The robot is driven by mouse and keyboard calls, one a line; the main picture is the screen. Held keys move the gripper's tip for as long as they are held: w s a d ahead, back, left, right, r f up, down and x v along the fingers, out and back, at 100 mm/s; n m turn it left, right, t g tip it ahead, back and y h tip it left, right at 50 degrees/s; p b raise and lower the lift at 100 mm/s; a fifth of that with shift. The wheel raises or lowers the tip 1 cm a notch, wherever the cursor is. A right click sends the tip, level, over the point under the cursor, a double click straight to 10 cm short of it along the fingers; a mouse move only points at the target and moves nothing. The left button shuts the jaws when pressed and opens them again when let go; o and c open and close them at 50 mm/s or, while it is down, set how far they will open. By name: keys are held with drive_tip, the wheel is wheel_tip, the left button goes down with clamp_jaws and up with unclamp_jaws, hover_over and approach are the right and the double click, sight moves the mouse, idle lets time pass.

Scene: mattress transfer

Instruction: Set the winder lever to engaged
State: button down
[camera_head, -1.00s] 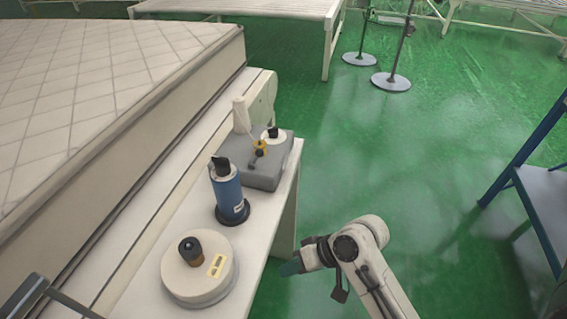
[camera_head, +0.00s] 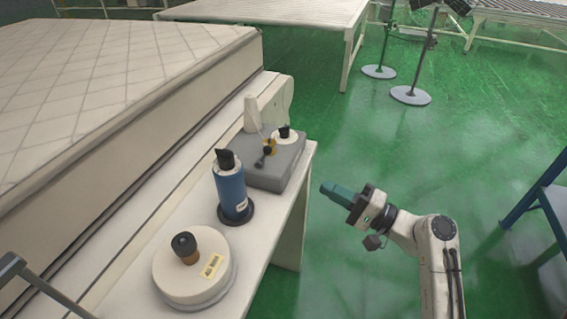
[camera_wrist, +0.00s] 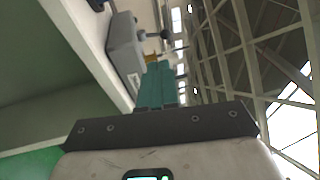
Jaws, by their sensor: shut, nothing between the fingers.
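The winder is a grey box (camera_head: 279,172) on the far part of the narrow white table. A small lever with a black knob (camera_head: 267,150) and a yellow-brown base stands on its top. A white cone (camera_head: 252,113) and a white disc with a black knob (camera_head: 285,136) are also at the box. My gripper (camera_head: 326,189) has teal fingers, shut and empty, in the air right of the table edge, apart from the box. In the wrist view the fingers (camera_wrist: 160,84) point up toward the grey box (camera_wrist: 124,45). The lever's setting cannot be told.
A blue cylinder with a black top (camera_head: 231,189) and a round cream drum with a dark knob (camera_head: 193,268) stand nearer on the white table (camera_head: 262,237). A quilted mattress (camera_head: 120,75) lies to the left. Green floor (camera_head: 400,150) is open to the right, with a blue frame (camera_head: 540,205) beyond.

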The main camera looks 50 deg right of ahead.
drive_tip(key=shift+s+d+r, duration=0.1)
drive_tip(key=shift+d+r, duration=0.2)
drive_tip(key=p, duration=0.3)
approach(266, 154)
drive_tip(key=d+x, duration=0.1)
drive_tip(key=x, duration=0.4)
drive_tip(key=shift+w+r+p, duration=0.15)
drive_tip(key=shift+w+p, duration=0.15)
drive_tip(key=shift+w, duration=0.3)
